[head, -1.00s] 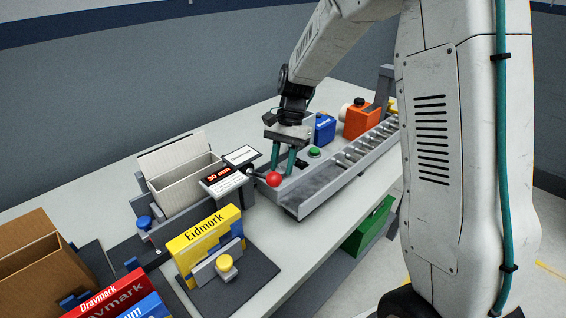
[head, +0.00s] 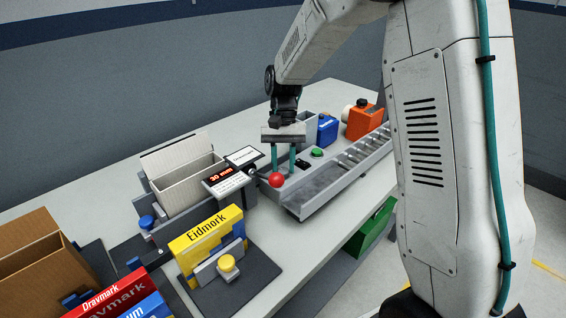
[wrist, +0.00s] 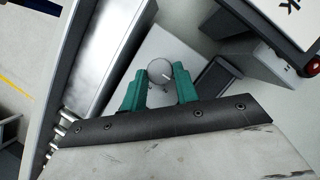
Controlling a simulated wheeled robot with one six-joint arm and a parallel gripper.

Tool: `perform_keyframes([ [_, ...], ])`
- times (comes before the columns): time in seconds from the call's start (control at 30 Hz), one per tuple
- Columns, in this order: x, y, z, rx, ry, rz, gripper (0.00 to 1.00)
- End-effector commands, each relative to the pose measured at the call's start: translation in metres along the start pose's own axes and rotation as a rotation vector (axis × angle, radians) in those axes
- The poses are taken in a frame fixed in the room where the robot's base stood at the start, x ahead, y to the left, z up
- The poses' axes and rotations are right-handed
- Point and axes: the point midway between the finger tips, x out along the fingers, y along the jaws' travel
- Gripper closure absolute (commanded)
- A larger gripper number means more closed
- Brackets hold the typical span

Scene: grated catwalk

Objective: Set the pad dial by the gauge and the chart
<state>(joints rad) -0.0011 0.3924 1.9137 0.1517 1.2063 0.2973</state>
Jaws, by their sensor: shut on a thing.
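The pad dial (wrist: 160,70) is a round grey knob with a pale line mark, seen in the wrist view. My gripper (wrist: 158,88) has its teal fingers on either side of the dial, shut on it. In the head view my gripper (head: 283,168) points down at the near left end of the conveyor, and the dial is hidden there. The gauge (head: 226,181) is a dark display with red digits that look like 30 mm.
A red ball-topped lever (head: 276,180) is close to my fingers. A roller conveyor (head: 340,170), a green button (head: 317,152), a blue canister (head: 327,130) and an orange canister (head: 362,122) are to the right. A yellow Eidmork carton (head: 207,238) and a grey open box (head: 187,185) stand left.

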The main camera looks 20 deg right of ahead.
Motion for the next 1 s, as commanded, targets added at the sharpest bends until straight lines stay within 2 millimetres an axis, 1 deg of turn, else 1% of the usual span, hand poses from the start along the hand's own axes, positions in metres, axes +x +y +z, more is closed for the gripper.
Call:
perform_keyframes([
  [0.23,0.0,0.0,0.001,-0.001,-0.002,0.001,0.93],
  [0.27,0.0,0.0,0.001,-0.001,-0.002,0.001,0.68],
  [0.3,0.0,0.0,0.001,0.0,-0.002,0.001,0.56],
  [0.33,0.0,0.0,0.0,0.0,-0.002,0.001,0.48],
  [0.67,-0.003,0.0,0.0,0.0,0.0,0.0,0.48],
  [0.77,-0.013,0.0,0.0,0.0,0.002,-0.001,0.48],
  [1.0,-0.055,0.0,0.0,0.0,0.002,-0.001,0.48],
])
